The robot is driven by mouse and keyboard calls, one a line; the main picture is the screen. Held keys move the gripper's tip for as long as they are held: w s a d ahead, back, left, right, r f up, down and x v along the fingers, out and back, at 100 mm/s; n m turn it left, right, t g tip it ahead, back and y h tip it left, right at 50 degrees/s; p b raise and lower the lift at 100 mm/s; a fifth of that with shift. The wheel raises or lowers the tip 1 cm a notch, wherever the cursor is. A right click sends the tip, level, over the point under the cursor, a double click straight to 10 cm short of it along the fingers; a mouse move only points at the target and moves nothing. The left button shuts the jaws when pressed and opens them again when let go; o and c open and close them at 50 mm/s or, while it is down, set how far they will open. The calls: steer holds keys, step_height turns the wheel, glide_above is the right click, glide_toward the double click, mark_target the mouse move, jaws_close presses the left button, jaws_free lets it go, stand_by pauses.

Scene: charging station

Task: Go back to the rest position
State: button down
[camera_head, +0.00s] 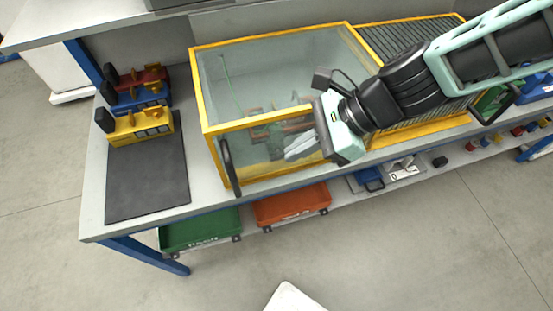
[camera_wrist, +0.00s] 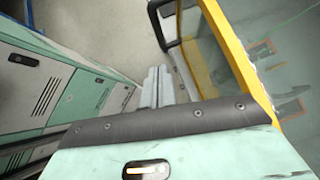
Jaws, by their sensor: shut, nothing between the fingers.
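My gripper (camera_head: 301,145) is shut and empty. In the head view it is in front of the yellow-framed clear box (camera_head: 202,105), at the upper part of its front side. The wrist view shows the shut fingers (camera_wrist: 157,88) beside the box's yellow frame (camera_wrist: 238,55). I cannot tell whether they touch the box. Inside the box, green and reddish-brown parts (camera_head: 268,137) show through the clear panel, partly hidden by my gripper.
Red, blue and yellow devices (camera_head: 140,125) stand on the bench's left, behind a dark mat (camera_head: 148,180). A green tray (camera_head: 200,230) and an orange tray (camera_head: 292,204) sit on the lower shelf. A black handle (camera_head: 230,167) sticks out at the box's front left. The floor in front is mostly clear.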

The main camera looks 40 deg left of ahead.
steer(key=shift+v, duration=1.4)
